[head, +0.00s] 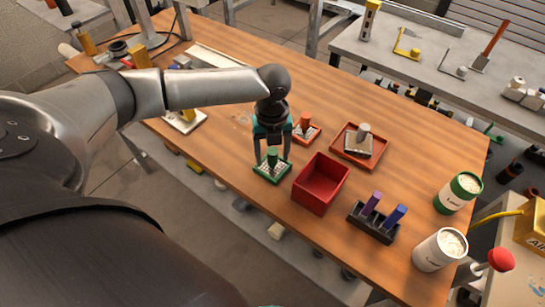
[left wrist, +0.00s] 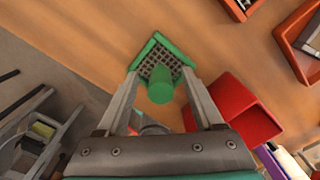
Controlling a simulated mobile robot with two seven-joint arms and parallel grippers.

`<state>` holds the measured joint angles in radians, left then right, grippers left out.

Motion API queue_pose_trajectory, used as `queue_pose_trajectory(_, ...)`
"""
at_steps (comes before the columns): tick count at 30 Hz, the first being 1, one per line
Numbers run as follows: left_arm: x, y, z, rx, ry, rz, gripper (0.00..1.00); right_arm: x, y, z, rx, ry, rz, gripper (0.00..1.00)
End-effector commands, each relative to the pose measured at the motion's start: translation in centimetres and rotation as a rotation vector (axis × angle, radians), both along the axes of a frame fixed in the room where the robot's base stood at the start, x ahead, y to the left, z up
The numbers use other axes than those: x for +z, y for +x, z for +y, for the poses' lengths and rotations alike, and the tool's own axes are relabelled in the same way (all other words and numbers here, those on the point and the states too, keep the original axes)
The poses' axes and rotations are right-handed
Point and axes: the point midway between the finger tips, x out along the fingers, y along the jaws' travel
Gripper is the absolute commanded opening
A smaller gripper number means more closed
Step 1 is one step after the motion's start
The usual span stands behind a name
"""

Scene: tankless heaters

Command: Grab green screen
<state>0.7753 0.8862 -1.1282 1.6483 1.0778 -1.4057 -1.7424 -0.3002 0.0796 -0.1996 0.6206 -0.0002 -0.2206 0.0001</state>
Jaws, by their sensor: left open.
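The green screen (head: 273,167) is a small green-framed square with a grey mesh and an upright green cylindrical handle. It lies on the wooden table near the front edge. My left gripper (head: 272,158) points down over it, open, with its fingers on either side of the green handle. In the left wrist view the green screen (left wrist: 159,62) shows between and beyond the two fingertips (left wrist: 160,78), with the handle (left wrist: 160,86) standing toward the camera. I cannot tell whether the fingers touch it. My right gripper is in neither view.
A red open box (head: 321,183) stands close to the right of the green screen. An orange-handled screen (head: 306,130) lies behind it. A red tray (head: 370,150) with a grey-handled piece, a dark holder (head: 374,222) and two tubs (head: 440,249) are farther right. Bare table lies to the left.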

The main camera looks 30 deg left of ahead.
Motion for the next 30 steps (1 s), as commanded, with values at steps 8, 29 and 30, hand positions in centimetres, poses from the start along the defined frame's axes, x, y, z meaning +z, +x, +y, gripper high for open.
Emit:
queue_pose_trajectory(8,0.06,0.0,-0.03,0.0,0.0,0.0,0.46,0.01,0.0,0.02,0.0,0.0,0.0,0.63)
queue_pose_trajectory(29,0.1,0.03,-0.02,0.0,-0.001,-0.001,0.0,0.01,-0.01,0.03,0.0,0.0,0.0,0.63)
queue_pose_trajectory(30,0.1,0.03,-0.02,0.0,-0.001,-0.001,0.0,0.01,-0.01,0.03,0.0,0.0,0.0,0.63)
